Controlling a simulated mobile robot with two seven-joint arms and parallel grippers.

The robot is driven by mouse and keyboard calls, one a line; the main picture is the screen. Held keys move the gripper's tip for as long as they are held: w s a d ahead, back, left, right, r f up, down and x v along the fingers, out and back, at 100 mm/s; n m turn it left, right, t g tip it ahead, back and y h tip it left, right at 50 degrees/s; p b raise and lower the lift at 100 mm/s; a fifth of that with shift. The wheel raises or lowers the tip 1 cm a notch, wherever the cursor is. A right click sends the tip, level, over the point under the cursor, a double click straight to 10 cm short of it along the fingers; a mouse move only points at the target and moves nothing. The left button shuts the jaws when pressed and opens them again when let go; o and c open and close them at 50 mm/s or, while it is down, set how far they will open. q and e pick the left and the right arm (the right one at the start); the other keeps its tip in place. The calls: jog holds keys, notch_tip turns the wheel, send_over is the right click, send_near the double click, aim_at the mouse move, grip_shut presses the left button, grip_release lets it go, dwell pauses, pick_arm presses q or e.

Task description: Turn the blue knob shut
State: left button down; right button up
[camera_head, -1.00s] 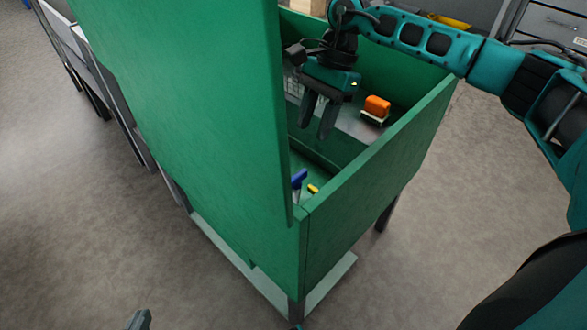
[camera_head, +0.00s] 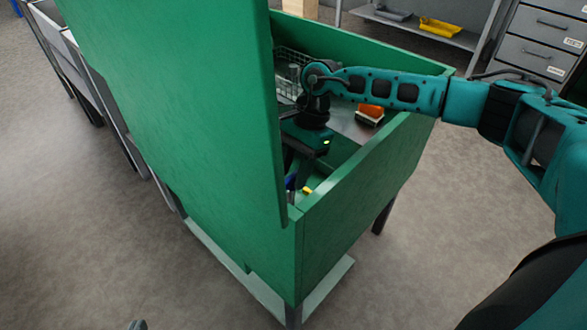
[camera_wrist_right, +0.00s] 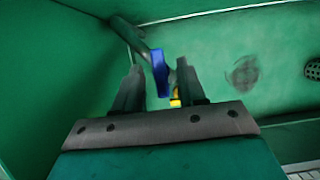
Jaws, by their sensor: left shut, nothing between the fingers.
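The blue knob (camera_wrist_right: 160,72) shows upright in the right wrist view, on a dark pipe (camera_wrist_right: 130,35) in the corner of the green enclosure. In the head view only a sliver of the blue knob (camera_head: 290,183) shows beside my right gripper (camera_head: 302,172). In the wrist view my right gripper (camera_wrist_right: 158,68) is open, with one finger on each side of the knob. Gaps show on both sides; I cannot tell how deep the knob sits between the fingers. Only a tip of my left gripper (camera_head: 138,325) shows at the bottom edge; it is shut and empty.
Tall green walls (camera_head: 185,120) surround the work area. A yellow part (camera_head: 307,190) lies close to the knob. An orange block (camera_head: 371,110) and a wire basket (camera_head: 290,62) are farther back. A round drain-like patch (camera_wrist_right: 244,73) marks the green surface.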

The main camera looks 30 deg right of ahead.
grip_shut()
dwell(0.3)
